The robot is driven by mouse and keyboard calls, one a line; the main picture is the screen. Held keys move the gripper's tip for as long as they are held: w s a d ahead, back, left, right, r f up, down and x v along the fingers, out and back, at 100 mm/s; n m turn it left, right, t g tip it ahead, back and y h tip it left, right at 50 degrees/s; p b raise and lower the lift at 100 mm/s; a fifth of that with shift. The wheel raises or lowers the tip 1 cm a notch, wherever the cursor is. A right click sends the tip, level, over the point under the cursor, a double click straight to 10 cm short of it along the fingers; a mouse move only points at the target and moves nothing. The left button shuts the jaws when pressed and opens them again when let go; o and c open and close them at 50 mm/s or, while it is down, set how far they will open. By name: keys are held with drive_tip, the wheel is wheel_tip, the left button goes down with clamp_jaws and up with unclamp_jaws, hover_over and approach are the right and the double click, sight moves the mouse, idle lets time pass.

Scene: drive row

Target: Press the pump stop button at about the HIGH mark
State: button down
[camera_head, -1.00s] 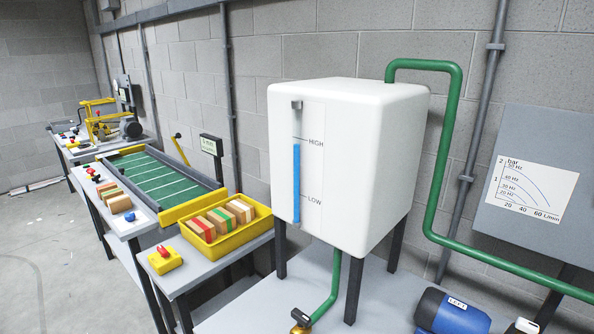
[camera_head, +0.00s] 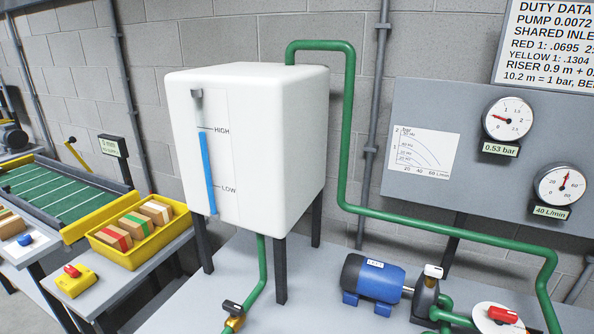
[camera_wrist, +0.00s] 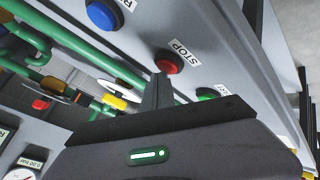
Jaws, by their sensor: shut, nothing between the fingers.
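The white tank (camera_head: 285,140) carries a sight gauge with a blue column (camera_head: 208,172). The column's top stands just below the HIGH mark (camera_head: 221,130), well above the LOW mark (camera_head: 229,189). In the wrist view, the red stop button (camera_wrist: 170,62) sits on a grey panel beside a STOP label (camera_wrist: 183,49). My gripper (camera_wrist: 160,78) is shut and empty, its tip close to the red button's lower left edge. I cannot tell whether they touch. My gripper is outside the head view. The blue pump (camera_head: 374,277) stands on the bench right of the tank.
A blue button (camera_wrist: 102,15) and a green button (camera_wrist: 207,94) flank the red one. Green pipes (camera_wrist: 28,40) lie left of the panel. The pressure gauge (camera_head: 508,118) shows 0.53 bar and the flow gauge (camera_head: 561,186) 40 L/min. A yellow tray (camera_head: 120,250) holds blocks.

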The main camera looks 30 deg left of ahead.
idle(0.6)
drive_tip(key=shift+r+p, duration=0.45)
drive_tip(key=shift+p, duration=0.35)
wheel_tip(320, 180, up, 6)
drive_tip(key=p, duration=0.6)
drive_tip(key=shift+p, duration=0.35)
